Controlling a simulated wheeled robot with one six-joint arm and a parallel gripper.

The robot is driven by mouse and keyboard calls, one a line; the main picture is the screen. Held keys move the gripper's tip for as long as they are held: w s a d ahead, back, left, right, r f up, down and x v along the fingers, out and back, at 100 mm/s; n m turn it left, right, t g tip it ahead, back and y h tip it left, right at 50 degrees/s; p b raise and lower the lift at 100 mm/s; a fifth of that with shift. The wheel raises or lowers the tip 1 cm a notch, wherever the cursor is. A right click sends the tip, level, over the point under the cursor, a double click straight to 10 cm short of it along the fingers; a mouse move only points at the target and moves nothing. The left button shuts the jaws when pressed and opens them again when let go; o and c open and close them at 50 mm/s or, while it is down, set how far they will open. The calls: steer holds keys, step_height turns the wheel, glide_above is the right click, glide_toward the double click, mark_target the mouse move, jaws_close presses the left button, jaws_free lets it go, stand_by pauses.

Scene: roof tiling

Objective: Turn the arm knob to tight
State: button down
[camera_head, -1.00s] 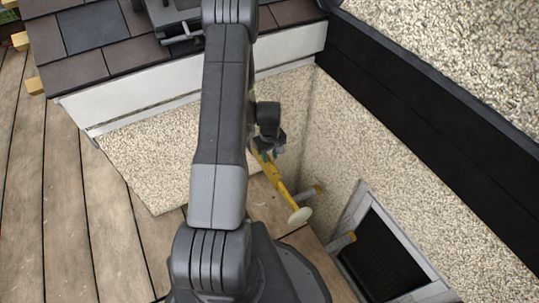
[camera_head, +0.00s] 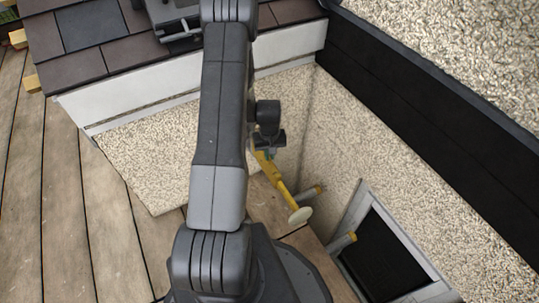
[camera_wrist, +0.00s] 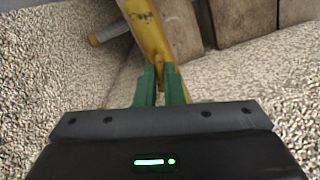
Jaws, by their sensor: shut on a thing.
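A yellow arm (camera_head: 281,184) with a round cream pad (camera_head: 299,215) at its lower end slants down in the corner between the pebbled walls. The arm also shows in the wrist view (camera_wrist: 148,28). My gripper (camera_head: 267,150) is at the arm's upper end, partly hidden behind its own dark wrist. In the wrist view the green fingers of my gripper (camera_wrist: 160,76) are close together on a small yellow part of the arm, the arm knob (camera_wrist: 168,75). The fingers hide most of the knob, and I cannot read its setting.
A tiled roof edge (camera_head: 90,35) with a white board is at the upper left. Wooden planks (camera_head: 60,190) lie clear at left. Walls stand close around my gripper.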

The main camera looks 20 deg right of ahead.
steer(key=m+b, duration=0.1)
steer(key=m, duration=0.6)
steer(key=m+b, duration=0.1)
steer(key=m, duration=0.3)
steer(key=shift+m, duration=1.9)
steer(key=c, duration=1.5)
jaws_free()
steer(key=shift+c, duration=0.2)
step_height(320, 180, up, 14)
steer(key=p, duration=0.3)
steer(key=shift+p, duration=0.3)
